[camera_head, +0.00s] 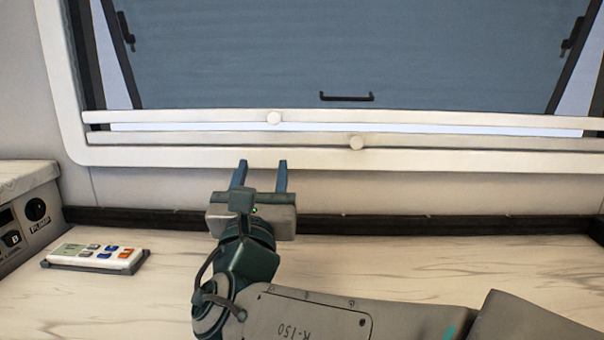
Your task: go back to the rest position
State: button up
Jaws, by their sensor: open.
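My gripper (262,168) is in the middle of the head view, above the back of the light marbled counter (130,300). Its two blue fingers point away from me toward the wall below the window. The fingers are apart, with nothing between them. My arm reaches in from the lower right.
A white remote (95,255) with coloured buttons lies in a dark holder at the left. A control box (28,212) marked "PUMP" stands at the left edge. The window frame (300,158) has two rails with round knobs. The counter between remote and arm is clear.

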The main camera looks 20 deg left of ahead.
jog(key=w+d+r+m+g+h+p, duration=0.1)
jog(key=w+d+m+g+h+p, duration=0.15)
jog(key=d+m+h+p, duration=0.4)
jog(key=w+d+r+m+g+h+p, duration=0.1)
jog(key=w+d+m+g+h+p, duration=0.2)
jog(key=d, duration=0.7)
jog(key=s+d+m+g+h+p, duration=0.3)
jog(key=d+m+g+p, duration=0.3)
jog(key=d+m+p, duration=0.55)
jog(key=s+d+m+g+y+p, duration=0.2)
jog(key=s+d+m+g+p, duration=0.4)
jog(key=s+d+m+p, duration=0.1)
jog(key=s+a+r+m+g+y+p, duration=0.1)
jog(key=s+r+m+y+p, duration=0.4)
jog(key=m+p, duration=0.4)
jog(key=shift+s+r+m+g+p, duration=0.2)
jog(key=shift+s+m+g+p, duration=0.15)
jog(key=shift+s+m, duration=0.4)
jog(key=shift+w+y, duration=0.15)
jog(key=shift+y, duration=0.1)
jog(key=shift+c, duration=0.4)
